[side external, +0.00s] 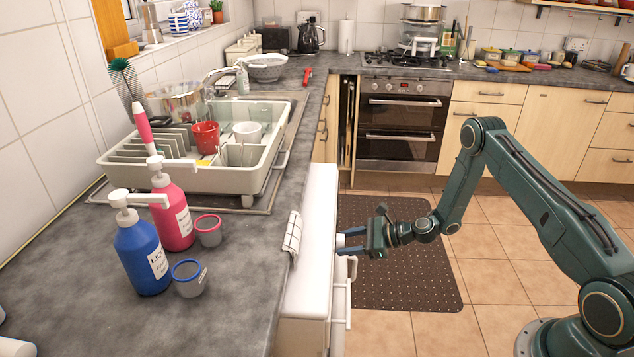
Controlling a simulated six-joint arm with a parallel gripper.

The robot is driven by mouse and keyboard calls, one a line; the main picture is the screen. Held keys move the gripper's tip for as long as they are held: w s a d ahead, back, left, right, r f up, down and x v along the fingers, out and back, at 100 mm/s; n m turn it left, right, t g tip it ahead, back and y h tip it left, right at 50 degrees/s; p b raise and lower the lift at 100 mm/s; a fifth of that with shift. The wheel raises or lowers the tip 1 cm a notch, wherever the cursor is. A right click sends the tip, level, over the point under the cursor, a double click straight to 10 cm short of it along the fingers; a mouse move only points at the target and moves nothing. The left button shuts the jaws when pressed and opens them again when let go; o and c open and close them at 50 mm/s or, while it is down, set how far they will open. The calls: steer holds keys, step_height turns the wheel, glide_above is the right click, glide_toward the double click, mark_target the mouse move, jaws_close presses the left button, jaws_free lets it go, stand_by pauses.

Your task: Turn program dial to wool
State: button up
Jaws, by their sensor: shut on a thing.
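A white appliance (312,235) stands under the left counter, its front facing right toward my arm. My gripper (344,241) is level at its front, with its two blue fingers pointing left, one above the other. The fingers are shut on a small white knob, the program dial (340,240), which barely shows between their tips. The dial's pointer and the wool mark cannot be seen, as the front is seen nearly edge-on.
A white rail-like handle (350,290) sticks out from the appliance just below my gripper. A checked cloth (292,233) hangs over the counter edge. Soap bottles (142,250), cups and a dish rack (185,172) stand on the counter. The floor around the dark mat (400,275) is clear.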

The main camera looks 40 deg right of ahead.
steer(key=shift+s+a+f+n+t+h, duration=0.15)
steer(key=shift+n+t+h, duration=0.3)
steer(key=shift+n+t, duration=0.8)
steer(key=shift+s+f+n+t+h, duration=0.1)
steer(key=shift+n+t+h, duration=0.4)
steer(key=shift+n, duration=1.35)
steer(key=shift+w, duration=0.1)
steer(key=o, duration=1)
steer(key=shift+c, duration=0.2)
steer(key=shift+r, duration=0.1)
step_height(320, 180, up, 20)
